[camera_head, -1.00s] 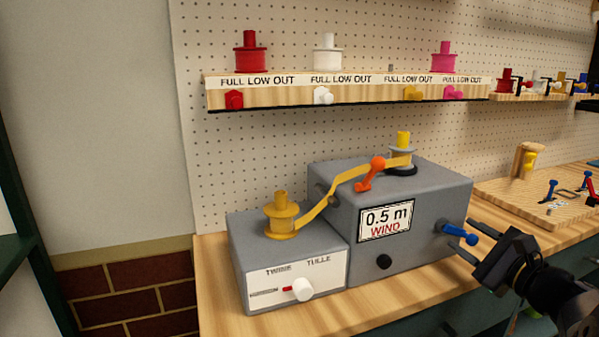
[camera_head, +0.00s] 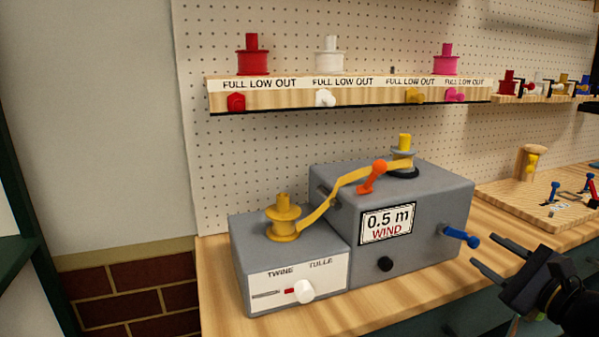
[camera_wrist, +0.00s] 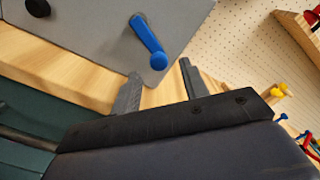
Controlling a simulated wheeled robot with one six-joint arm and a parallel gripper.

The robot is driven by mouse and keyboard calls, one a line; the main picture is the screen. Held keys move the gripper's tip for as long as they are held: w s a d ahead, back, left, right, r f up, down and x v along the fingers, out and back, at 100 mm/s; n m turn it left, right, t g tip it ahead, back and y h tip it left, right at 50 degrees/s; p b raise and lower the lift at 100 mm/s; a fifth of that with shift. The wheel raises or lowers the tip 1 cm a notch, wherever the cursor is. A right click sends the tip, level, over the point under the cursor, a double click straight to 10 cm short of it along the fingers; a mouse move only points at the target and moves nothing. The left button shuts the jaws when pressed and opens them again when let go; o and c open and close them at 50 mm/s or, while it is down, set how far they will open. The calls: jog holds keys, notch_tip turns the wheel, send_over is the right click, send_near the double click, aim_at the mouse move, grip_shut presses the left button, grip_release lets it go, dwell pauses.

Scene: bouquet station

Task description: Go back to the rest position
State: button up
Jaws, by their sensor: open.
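My gripper (camera_head: 494,257) is at the lower right of the head view, its two fingers apart with nothing between them. It is to the right of the grey winding machine (camera_head: 335,235) and clear of its blue crank handle (camera_head: 462,237). In the wrist view, the blue handle (camera_wrist: 150,42) is beyond the fingertips, and the open gripper (camera_wrist: 160,80) does not touch it. The machine shows a "0.5 m WIND" label (camera_head: 388,223). A yellow ribbon (camera_head: 325,205) runs from a yellow spool (camera_head: 283,218) under an orange-knobbed lever (camera_head: 373,178) to a second spool (camera_head: 402,158).
A shelf (camera_head: 350,97) with red, white and pink spools runs along the pegboard (camera_head: 300,140). A wooden board (camera_head: 510,200) with small blue and red handles lies on the bench to the right. Bare benchtop (camera_head: 440,278) lies in front of the machine.

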aim_at(479, 245)
jog(key=v, duration=0.5)
jog(key=x, duration=1.1)
jog(key=shift+w+a+b, duration=0.1)
jog(key=shift+b, duration=0.25)
jog(key=shift+d+n+b, duration=0.25)
jog(key=shift+n+b, duration=0.2)
jog(key=shift+n, duration=0.05)
jog(key=shift+d+r+n+b, duration=0.1)
jog(key=shift+r+n+b, duration=0.25)
jog(key=shift+r+n, duration=0.55)
jog(key=shift+f, duration=0.2)
